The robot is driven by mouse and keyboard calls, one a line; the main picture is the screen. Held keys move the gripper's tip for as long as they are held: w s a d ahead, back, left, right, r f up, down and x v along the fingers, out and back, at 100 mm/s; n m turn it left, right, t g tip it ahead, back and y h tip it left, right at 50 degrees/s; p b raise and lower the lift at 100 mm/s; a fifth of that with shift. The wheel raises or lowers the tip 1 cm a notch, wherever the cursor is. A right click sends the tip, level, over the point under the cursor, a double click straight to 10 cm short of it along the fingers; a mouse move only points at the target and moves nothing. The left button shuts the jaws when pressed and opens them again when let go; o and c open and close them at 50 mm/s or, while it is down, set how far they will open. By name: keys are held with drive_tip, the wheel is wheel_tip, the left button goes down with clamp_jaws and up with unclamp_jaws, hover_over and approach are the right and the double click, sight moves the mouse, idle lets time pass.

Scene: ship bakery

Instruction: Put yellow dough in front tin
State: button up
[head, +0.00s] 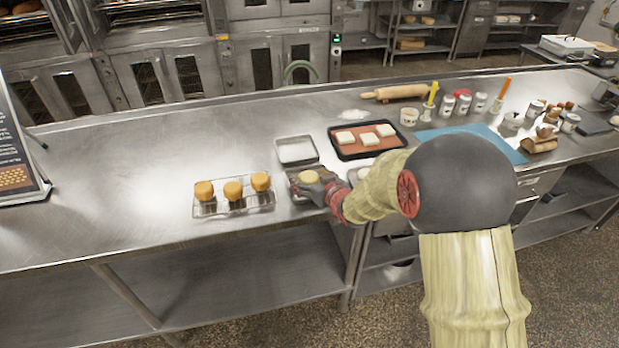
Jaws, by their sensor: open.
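A pale yellow dough piece (309,176) shows at the front tin (291,172), which is partly covered by my gripper. I cannot tell whether the dough rests on the tin's floor. My gripper (306,187) is open, right at the dough on its near side; whether its fingers touch the dough is unclear. A second tin (296,150) stands just behind, and it is empty. Another pale piece (362,173) shows partly behind my arm, to the right of the front tin.
A wire rack (236,208) with three golden buns stands to the left. A dark tray (335,130) with white dough squares lies behind right. A blue mat (505,147), a rolling pin (395,92) and several jars stand farther right.

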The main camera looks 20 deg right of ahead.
drive_tip(key=shift+s+d+r, duration=0.1)
drive_tip(key=shift+s+r, duration=0.1)
drive_tip(key=shift+r, duration=0.1)
drive_tip(key=p+v, duration=0.3)
drive_tip(key=v, duration=0.8)
drive_tip(key=shift+s+r, duration=0.2)
drive_tip(key=s+d+r+m+g+h, duration=0.2)
drive_tip(key=s+d+r+g+h, duration=0.15)
drive_tip(key=s+r, duration=0.5)
drive_tip(key=s+a+r+g, duration=0.2)
drive_tip(key=s, duration=0.8)
drive_tip(key=s+a+r+g, duration=0.2)
drive_tip(key=s+a, duration=0.1)
drive_tip(key=s, duration=0.8)
drive_tip(key=shift+s+a+r+y, duration=0.2)
drive_tip(key=shift+a+r+y, duration=0.15)
drive_tip(key=shift+y, duration=0.1)
